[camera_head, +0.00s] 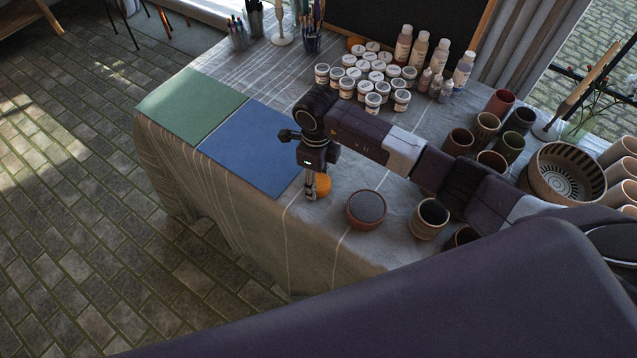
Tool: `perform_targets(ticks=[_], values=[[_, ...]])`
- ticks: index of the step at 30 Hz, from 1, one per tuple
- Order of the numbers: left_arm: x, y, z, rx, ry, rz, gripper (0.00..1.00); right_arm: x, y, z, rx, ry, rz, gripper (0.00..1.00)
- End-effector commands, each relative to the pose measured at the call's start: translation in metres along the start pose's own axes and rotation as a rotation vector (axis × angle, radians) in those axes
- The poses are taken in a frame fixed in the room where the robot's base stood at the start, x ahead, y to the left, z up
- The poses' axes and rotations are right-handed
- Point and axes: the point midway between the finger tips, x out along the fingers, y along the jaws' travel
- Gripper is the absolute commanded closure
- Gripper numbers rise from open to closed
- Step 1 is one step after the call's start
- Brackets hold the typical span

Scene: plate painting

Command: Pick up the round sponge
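A round orange sponge (323,184) lies on the cloth-covered table (270,230) near its front edge, just right of the blue mat. My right gripper (310,193) points down at it, and its fingers overlap the sponge's left side in the picture. I cannot tell whether the fingers touch or grip the sponge, or how far apart they are. Part of the sponge is hidden behind the gripper. My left gripper is not in view.
A terracotta bowl (351,221) with a dark inside and a pot (431,216) stand to the right. Blue (255,150) and green (190,107) mats lie left. Paint jars (372,104) crowd the back. A large patterned bowl (568,172) and several cups fill the right side.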

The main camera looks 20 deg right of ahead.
Motion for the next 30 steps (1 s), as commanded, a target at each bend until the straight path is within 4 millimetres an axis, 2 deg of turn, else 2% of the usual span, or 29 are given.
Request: perform_targets(ticks=[3,11,17,20,23,30], values=[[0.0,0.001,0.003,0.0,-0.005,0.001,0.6,0.0,0.0,0.0,0.0,0.0,-0.001,0.7],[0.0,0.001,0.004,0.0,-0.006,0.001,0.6,-0.001,-0.001,0.0,0.0,0.0,-0.001,0.7],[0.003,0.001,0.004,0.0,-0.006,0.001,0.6,-0.015,-0.002,0.001,0.0,-0.003,-0.004,0.7],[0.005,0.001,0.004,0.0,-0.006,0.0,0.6,-0.031,-0.002,0.001,-0.001,-0.003,-0.005,0.7],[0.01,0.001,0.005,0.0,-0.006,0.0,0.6,-0.054,-0.003,0.001,-0.001,-0.005,-0.007,0.7],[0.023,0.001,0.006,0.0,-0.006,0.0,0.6,-0.125,-0.002,0.001,-0.002,-0.005,-0.007,0.7]])
